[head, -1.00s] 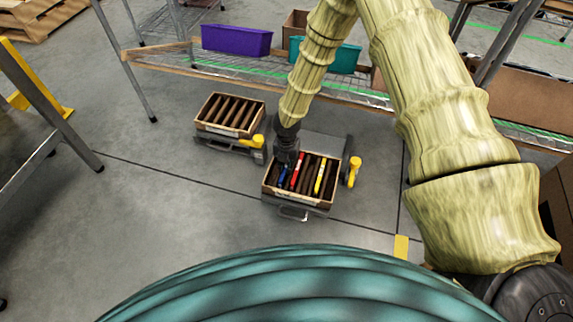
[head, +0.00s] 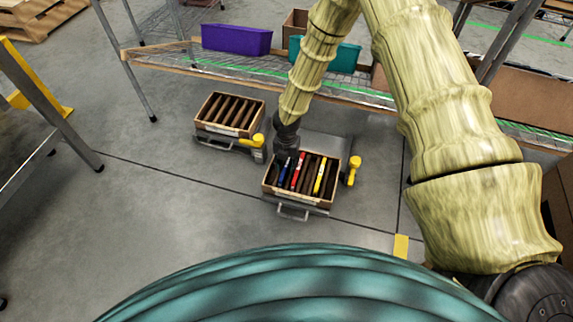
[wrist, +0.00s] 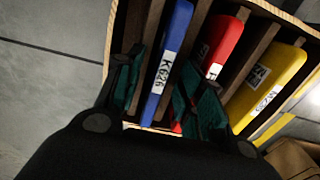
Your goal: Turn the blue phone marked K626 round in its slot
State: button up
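The blue phone (wrist: 173,50) stands on edge in a slot of the near carton (head: 300,197), and its white label reads K626 in the wrist view. It also shows in the head view (head: 284,172). My gripper (wrist: 166,92) is open, with one teal-padded finger on each side of the blue phone in the picture. I cannot tell whether either pad touches it. In the head view my gripper (head: 286,155) is over the left back part of the near carton. The phone's lower part is hidden in its slot.
A red phone (wrist: 220,42) and a yellow phone (wrist: 270,85) stand in slots to the right of the blue one. A second carton (head: 228,115), its slots looking empty, sits tilted at the left. A wire shelf with purple (head: 236,40) and teal bins stands behind.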

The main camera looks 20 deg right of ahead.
notch_tip(320, 180, up, 11)
dwell(0.5)
jog(key=shift+r, duration=0.1)
notch_tip(320, 180, up, 7)
jog(key=p, duration=0.8)
dwell(0.7)
